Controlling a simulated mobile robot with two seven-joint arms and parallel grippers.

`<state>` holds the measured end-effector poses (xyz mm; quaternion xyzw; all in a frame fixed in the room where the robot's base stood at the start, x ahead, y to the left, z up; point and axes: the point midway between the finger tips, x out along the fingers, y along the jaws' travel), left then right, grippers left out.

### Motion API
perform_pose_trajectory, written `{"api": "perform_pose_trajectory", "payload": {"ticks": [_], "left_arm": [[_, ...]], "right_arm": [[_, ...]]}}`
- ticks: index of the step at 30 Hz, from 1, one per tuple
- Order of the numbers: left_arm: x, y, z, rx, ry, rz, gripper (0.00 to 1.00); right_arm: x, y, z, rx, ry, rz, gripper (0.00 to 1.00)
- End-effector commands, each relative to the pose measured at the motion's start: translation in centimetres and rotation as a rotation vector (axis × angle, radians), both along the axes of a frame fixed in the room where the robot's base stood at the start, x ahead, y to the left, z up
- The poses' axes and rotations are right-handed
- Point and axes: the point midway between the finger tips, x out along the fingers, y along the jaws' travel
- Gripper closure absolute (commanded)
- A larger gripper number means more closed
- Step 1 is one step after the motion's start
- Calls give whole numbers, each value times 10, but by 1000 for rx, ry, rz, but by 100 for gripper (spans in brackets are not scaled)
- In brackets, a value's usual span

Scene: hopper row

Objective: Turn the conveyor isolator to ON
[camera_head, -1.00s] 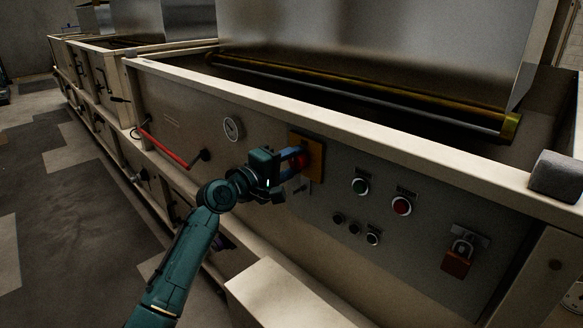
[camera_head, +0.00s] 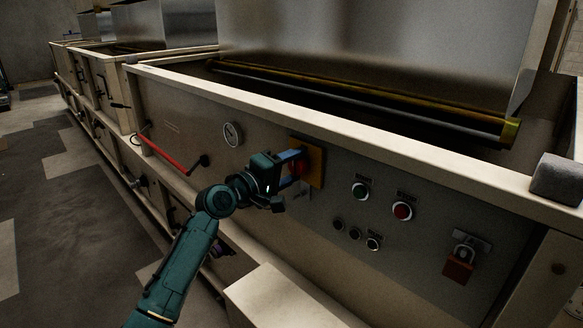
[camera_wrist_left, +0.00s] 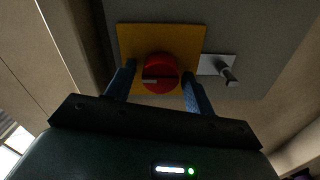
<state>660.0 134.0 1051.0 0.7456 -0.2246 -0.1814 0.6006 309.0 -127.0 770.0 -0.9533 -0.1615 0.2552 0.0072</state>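The conveyor isolator is most likely the round red knob (camera_wrist_left: 160,72) on a yellow plate (camera_wrist_left: 190,36); a pale mark lies level across its left half. In the head view the yellow plate (camera_head: 315,167) is on the grey panel, its knob partly hidden by my gripper. My left gripper (camera_head: 293,162) is at the plate. In the wrist view its two blue fingers stand on either side of the knob, with a narrow gap at the left finger; contact at the right finger is unclear. My right gripper is not in view.
Right of the yellow plate is a small grey plate with a lever (camera_wrist_left: 229,74). A red-handled lever (camera_head: 168,150) and a gauge (camera_head: 232,134) are at left.

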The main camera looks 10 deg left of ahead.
Motion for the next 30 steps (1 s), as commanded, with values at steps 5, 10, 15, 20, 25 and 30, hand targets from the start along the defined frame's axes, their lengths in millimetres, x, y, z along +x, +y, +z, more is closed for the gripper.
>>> {"api": "perform_pose_trajectory", "payload": {"ticks": [5, 10, 15, 20, 25, 30], "left_arm": [[0, 0, 0, -2, 1, 0, 41], [-2, 2, 0, -2, 1, 1, 41], [-18, 13, -1, 0, 0, 2, 41], [-48, 32, -2, 2, 1, 1, 41], [-79, 53, -2, 2, 2, 2, 41], [-100, 67, -1, 0, 1, 1, 41]], "right_arm": [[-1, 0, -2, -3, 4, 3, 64], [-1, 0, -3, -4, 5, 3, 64], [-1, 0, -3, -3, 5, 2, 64], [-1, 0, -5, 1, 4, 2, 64], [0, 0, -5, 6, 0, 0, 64], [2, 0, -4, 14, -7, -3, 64]]}}
